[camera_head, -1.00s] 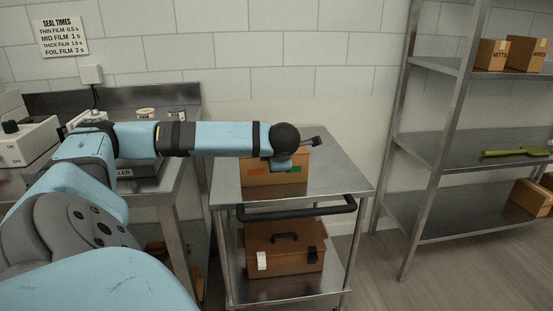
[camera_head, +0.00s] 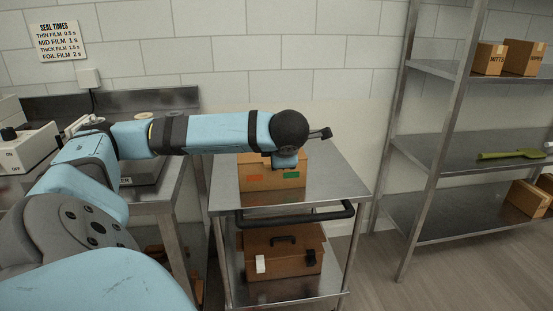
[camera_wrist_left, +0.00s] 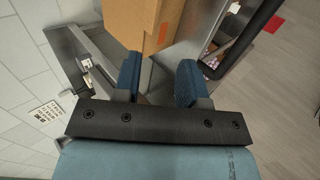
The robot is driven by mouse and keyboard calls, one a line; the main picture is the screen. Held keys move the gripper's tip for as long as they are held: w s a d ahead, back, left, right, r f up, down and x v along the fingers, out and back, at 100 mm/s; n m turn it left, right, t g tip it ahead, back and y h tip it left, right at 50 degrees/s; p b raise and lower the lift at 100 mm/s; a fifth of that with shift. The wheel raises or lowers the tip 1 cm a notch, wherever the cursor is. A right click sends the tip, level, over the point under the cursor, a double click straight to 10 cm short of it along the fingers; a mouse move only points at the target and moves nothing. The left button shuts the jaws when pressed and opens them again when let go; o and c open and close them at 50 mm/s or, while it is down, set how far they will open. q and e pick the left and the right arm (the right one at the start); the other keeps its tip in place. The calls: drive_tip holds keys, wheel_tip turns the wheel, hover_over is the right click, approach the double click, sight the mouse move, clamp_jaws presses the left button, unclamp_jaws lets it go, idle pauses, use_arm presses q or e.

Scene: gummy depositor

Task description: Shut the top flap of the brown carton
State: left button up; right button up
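The brown carton (camera_head: 258,181) stands on the top of the steel cart, with an orange and a green mark on its front. My left arm crosses in front of its upper part, so the state of its top flap cannot be made out. My left gripper (camera_head: 287,160) hangs from the wrist at the carton's upper front edge, its fingers mostly hidden there. In the left wrist view the two blue fingers (camera_wrist_left: 158,78) are apart with nothing between them, and the carton (camera_wrist_left: 130,20) lies just beyond them; contact cannot be told. My right gripper is out of view.
The cart's top (camera_head: 335,185) is bare right of the carton; a black handle (camera_head: 295,217) runs along its front. A brown toolbox (camera_head: 284,252) sits on the lower shelf. A steel counter (camera_head: 170,185) stands left, a shelf rack (camera_head: 440,140) with boxes right.

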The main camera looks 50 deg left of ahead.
use_arm(q)
drive_tip(key=v, duration=0.2)
drive_tip(key=shift+d+r, duration=0.15)
drive_tip(key=shift+r, duration=0.1)
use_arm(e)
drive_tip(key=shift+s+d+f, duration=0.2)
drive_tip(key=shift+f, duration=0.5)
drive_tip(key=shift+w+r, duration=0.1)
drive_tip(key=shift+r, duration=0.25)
